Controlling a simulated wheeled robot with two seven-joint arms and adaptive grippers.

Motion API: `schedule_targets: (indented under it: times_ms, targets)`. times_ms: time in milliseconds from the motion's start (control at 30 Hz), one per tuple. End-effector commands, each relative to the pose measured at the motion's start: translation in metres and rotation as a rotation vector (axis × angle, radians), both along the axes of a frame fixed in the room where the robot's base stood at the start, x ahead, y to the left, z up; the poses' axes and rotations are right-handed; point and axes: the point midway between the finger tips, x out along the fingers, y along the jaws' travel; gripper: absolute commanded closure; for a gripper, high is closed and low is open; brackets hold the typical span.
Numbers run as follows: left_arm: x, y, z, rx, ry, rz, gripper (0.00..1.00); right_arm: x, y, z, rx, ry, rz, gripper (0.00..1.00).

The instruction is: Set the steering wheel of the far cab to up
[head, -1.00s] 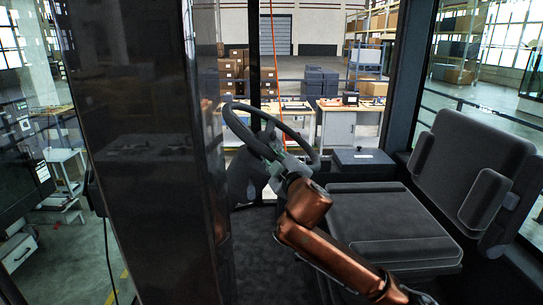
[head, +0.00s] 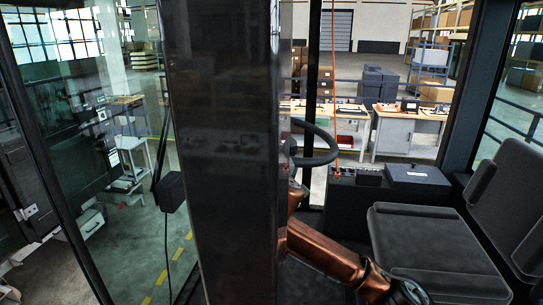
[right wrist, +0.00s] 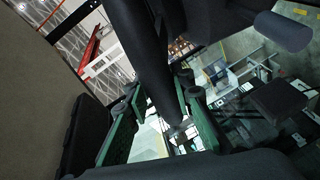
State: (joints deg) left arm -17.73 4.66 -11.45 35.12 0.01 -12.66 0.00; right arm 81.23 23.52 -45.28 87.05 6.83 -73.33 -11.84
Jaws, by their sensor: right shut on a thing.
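The dark steering wheel (head: 334,150) is inside the cab in the head view, left of the seat. The pillar hides its left part. The visible rim looks tilted. My copper right arm comes from below and passes behind the pillar, so its gripper is mostly hidden there. In the right wrist view, my right gripper (right wrist: 160,86) has its green fingers on either side of a dark bar, the wheel rim (right wrist: 150,45), and is shut on it. My left gripper is in neither current view.
A wide dark pillar (head: 227,150) stands close in front of the wheel. The black seat (head: 425,240) is on the right, with a dark box (head: 417,174) behind it. Glass and a frame post (head: 60,170) stand at left.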

Motion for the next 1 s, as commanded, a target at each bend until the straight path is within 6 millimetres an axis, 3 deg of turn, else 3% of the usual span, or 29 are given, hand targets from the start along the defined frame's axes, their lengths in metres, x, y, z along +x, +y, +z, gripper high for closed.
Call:
schedule_targets:
  times_ms: [167,200,433,767,1000]
  targets:
    - [0.015,-0.001,0.001,-0.001,-0.018,-0.004,0.6,-0.003,0.007,0.006,0.0,-0.012,0.015,1.0]
    - [0.019,-0.001,0.001,-0.002,-0.023,-0.005,0.6,-0.003,0.007,0.006,0.0,-0.013,0.016,0.76]
    - [0.024,-0.003,0.001,-0.005,-0.031,-0.005,0.6,-0.002,0.003,0.003,0.001,-0.007,0.008,0.6]
    - [0.01,0.0,0.0,0.0,-0.013,-0.002,0.6,-0.004,0.002,0.002,0.001,-0.004,0.006,0.6]
    - [0.012,-0.001,0.0,-0.002,-0.016,-0.003,0.6,-0.037,-0.001,0.005,0.003,-0.005,0.01,0.6]
